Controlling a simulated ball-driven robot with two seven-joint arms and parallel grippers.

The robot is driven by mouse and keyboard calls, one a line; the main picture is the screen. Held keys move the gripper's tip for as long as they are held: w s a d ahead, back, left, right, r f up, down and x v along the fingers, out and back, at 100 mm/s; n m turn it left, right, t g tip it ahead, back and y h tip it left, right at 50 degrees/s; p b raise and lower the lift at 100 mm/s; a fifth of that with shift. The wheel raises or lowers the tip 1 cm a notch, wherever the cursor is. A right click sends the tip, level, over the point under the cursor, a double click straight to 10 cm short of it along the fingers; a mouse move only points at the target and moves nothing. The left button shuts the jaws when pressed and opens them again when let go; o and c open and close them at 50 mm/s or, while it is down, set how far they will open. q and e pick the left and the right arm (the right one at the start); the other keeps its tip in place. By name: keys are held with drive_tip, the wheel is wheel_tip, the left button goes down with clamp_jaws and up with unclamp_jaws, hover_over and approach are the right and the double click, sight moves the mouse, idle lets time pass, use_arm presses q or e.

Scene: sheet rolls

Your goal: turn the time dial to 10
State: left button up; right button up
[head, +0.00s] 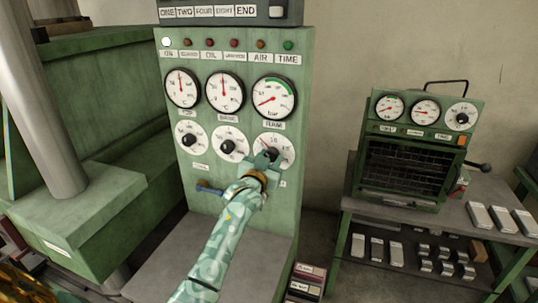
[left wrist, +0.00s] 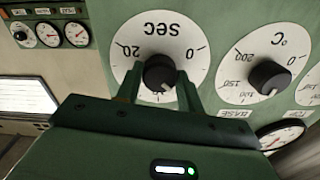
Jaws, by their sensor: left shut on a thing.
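The time dial (head: 287,149) is the rightmost of the lower row of round dials on the green panel. In the left wrist view, its white face (left wrist: 185,40) appears upside down, marked SEC, with 0 and 20 readable. My left gripper (head: 268,158) is at this dial, shut on its black knob (left wrist: 160,71), with one finger on each side. The gripper covers part of the dial in the head view. A small light mark shows low on the knob between the fingers, but I cannot tell the exact value it points to. My right gripper is not in view.
Two more knob dials (head: 229,145) (head: 190,139) sit left of the time dial, below three gauges (head: 224,92). A grey ledge (head: 165,255) juts out below the panel. A small green oven (head: 410,155) stands on a bench at the right.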

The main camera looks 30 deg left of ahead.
use_arm(q)
drive_tip(key=m+p, duration=0.3)
drive_tip(key=m, duration=0.5)
drive_tip(key=shift+m, duration=0.4)
drive_tip(key=shift+m+p, duration=0.3)
drive_tip(key=o, duration=1)
drive_tip(key=v, duration=1.6)
drive_tip(key=shift+s+f, duration=0.1)
drive_tip(key=shift+s, duration=0.05)
